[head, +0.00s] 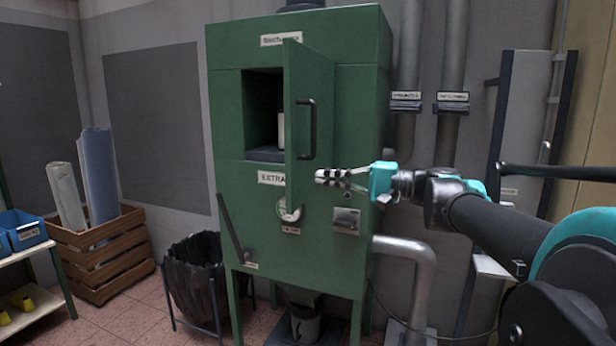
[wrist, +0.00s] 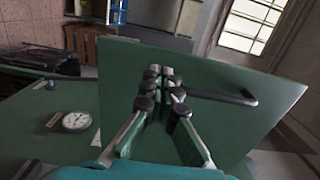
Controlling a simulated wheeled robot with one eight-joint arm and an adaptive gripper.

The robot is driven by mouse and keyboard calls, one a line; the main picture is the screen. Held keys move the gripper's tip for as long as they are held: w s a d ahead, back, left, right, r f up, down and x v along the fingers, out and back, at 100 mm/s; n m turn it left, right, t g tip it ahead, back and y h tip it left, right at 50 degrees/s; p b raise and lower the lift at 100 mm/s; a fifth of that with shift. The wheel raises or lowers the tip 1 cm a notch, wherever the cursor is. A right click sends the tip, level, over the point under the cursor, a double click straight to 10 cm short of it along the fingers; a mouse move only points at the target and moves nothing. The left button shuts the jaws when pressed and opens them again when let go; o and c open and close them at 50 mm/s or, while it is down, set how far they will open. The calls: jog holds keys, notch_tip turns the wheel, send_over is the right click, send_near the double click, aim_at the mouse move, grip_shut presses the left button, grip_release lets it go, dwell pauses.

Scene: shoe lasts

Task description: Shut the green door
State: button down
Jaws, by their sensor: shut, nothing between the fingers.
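The green door (head: 305,150) stands open on the front of the green cabinet (head: 350,75) in the head view, swung outward. It carries a dark bar handle (head: 313,129). The opening behind it shows a pale object (head: 281,130) inside. My gripper (head: 320,177) is shut and empty, at the lower right of the door, below the handle. In the wrist view the fingertips (wrist: 161,76) are in front of the door panel (wrist: 225,120), with the handle (wrist: 215,96) just to their right. Whether the fingers touch the panel cannot be told.
A gauge (head: 289,210) sits on the cabinet front below the door. A black-lined bin (head: 193,280) stands left of the cabinet, and a wooden crate with rolls (head: 105,250) farther left. A grey pipe (head: 415,262) runs at the right.

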aim_at(294, 175)
jog(key=shift+x, duration=2.5)
